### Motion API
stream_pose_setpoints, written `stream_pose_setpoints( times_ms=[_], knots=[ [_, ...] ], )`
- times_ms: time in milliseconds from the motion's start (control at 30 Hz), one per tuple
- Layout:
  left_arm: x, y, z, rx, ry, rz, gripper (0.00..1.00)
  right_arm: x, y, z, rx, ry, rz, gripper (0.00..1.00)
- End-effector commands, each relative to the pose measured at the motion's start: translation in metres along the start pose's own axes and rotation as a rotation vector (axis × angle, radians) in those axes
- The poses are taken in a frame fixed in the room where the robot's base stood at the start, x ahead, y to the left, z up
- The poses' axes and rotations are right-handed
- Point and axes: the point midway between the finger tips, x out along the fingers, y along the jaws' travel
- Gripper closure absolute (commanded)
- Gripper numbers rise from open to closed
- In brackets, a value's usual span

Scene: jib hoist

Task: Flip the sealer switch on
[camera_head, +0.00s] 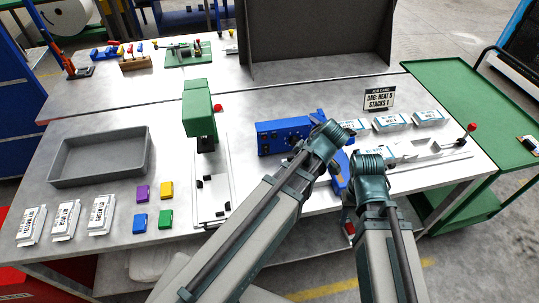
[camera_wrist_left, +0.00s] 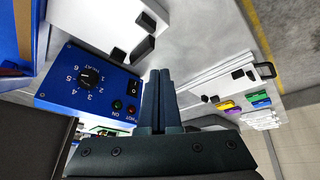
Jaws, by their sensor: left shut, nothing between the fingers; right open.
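The blue sealer (camera_head: 283,135) stands mid-bench in the head view, partly hidden by my left arm. The left wrist view shows its blue panel (camera_wrist_left: 62,98) with a numbered dial (camera_wrist_left: 85,77), a black rocker switch (camera_wrist_left: 133,90), and a green lamp and a red lamp below. My left gripper (camera_wrist_left: 160,73) is shut and empty, its tips just right of the switch in that view; contact cannot be told. It is mostly hidden behind the arm in the head view. My right gripper (camera_head: 349,213) is open, small and partly hidden, near the bench's front edge.
A green-headed press (camera_head: 199,105) stands left of the sealer. A grey tray (camera_head: 65,175), labelled packs and coloured blocks lie on the left. More white packs (camera_head: 390,122), a sign (camera_head: 379,98) and a red-knobbed fixture (camera_head: 440,146) are on the right. A dark panel rises behind.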

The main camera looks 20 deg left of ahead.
Motion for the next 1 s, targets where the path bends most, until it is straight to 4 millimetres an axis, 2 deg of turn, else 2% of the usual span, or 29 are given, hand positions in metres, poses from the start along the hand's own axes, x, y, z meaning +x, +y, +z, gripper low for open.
stream_pose_setpoints(
  times_ms=[200,400,600,1000],
  knots=[
    [0.010,0.018,-0.021,-0.373,0.075,0.031,1.00,0.007,-0.001,0.000,0.000,0.000,0.000,0.50],
    [0.013,0.025,-0.034,-0.570,0.112,0.057,1.00,0.009,-0.001,-0.001,0.000,0.000,0.000,0.50],
    [0.014,0.027,-0.037,-0.631,0.121,0.067,1.00,0.009,-0.001,-0.001,0.000,0.000,0.000,0.50],
    [0.020,0.027,-0.037,-0.631,0.121,0.066,1.00,0.014,-0.001,-0.001,0.000,0.000,0.000,0.50]
  ],
)
